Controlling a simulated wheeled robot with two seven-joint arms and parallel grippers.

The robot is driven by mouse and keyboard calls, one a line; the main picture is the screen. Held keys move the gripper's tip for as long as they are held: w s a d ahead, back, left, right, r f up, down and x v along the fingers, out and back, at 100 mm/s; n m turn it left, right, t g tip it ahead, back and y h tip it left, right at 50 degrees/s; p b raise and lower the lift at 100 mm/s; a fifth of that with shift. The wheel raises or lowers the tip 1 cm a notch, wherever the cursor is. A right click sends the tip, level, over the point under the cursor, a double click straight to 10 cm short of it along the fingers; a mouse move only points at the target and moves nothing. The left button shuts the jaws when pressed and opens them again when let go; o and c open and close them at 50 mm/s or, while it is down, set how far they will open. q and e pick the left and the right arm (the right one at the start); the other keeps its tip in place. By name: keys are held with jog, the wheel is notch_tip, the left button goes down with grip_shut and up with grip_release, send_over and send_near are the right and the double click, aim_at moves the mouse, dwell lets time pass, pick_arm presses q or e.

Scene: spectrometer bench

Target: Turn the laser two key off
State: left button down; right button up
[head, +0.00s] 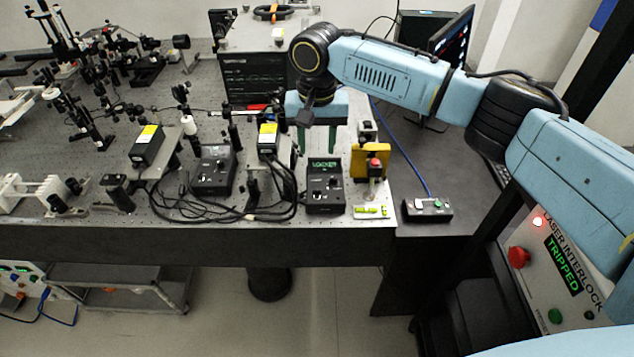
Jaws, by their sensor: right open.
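Two black laser control boxes stand near the front edge of the optical bench. The right box (324,198) has a lit green display at its top and small controls below; I cannot make out its key or which way it points. The left box (214,172) has small knobs and no readable label. I cannot tell from markings which box is laser two. My right gripper (317,150) has two green fingers pointing down, spread apart and empty, just behind and above the right box's display. My left gripper is out of view.
Yellow-labelled laser heads (148,146) and (268,140) stand on mounts beside the boxes, with black cables looped between them. The interlock panel (553,270) reads TRIPPED. A small button box (427,210) lies on the dark side table.

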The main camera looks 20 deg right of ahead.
aim_at(317, 190)
notch_tip(317, 190, down, 13)
jog(key=shift+f, duration=0.1)
dwell(0.3)
grip_shut()
